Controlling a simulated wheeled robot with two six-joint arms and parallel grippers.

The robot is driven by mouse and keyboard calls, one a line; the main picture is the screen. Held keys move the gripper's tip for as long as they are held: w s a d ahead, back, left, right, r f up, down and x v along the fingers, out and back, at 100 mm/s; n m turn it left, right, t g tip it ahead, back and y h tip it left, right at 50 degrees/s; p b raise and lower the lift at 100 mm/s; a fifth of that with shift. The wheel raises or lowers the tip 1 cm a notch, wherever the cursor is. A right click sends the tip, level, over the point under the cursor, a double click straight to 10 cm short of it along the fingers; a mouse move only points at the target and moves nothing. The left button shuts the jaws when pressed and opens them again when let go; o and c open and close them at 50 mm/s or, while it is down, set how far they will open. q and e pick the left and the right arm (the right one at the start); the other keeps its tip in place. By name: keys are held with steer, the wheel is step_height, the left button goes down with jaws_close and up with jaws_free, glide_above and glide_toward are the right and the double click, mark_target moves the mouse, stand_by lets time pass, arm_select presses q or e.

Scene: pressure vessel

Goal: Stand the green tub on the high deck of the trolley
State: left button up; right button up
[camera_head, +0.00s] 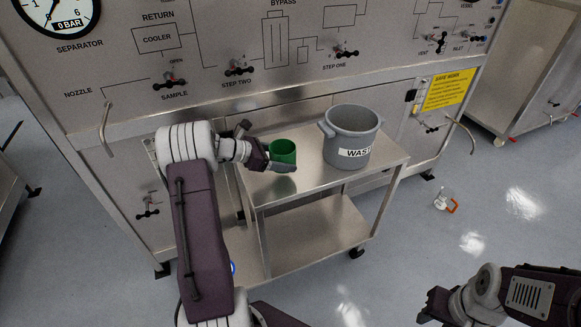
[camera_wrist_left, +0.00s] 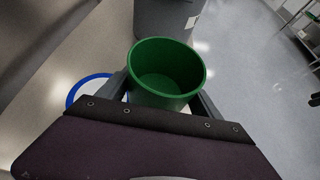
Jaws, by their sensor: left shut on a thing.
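The green tub (camera_head: 283,151) is upright and open at the top. My left gripper (camera_head: 280,160) is shut on it, with one finger on each side in the left wrist view (camera_wrist_left: 163,98). The tub (camera_wrist_left: 166,66) looks empty there. It is over the left part of the trolley's high deck (camera_head: 312,172), left of the grey waste pot. I cannot tell whether its base touches the deck, as the gripper hides it. My right gripper (camera_head: 432,306) is at the bottom right, away from the trolley; its jaws are unclear.
The grey waste pot (camera_head: 350,142) stands on the right of the high deck. The trolley's low deck (camera_head: 315,235) looks mostly clear. A blue-rimmed round thing (camera_wrist_left: 84,91) is partly hidden. The steel panel (camera_head: 210,60) rises behind. A small clear and orange item (camera_head: 446,202) lies on the floor.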

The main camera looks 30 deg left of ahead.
mark_target(283, 175)
arm_select(q)
steer(key=shift+f+b, duration=0.45)
steer(key=shift+f, duration=1.75)
steer(key=shift+r, duration=0.1)
steer(key=o, duration=2.1)
steer(key=shift+f, duration=0.2)
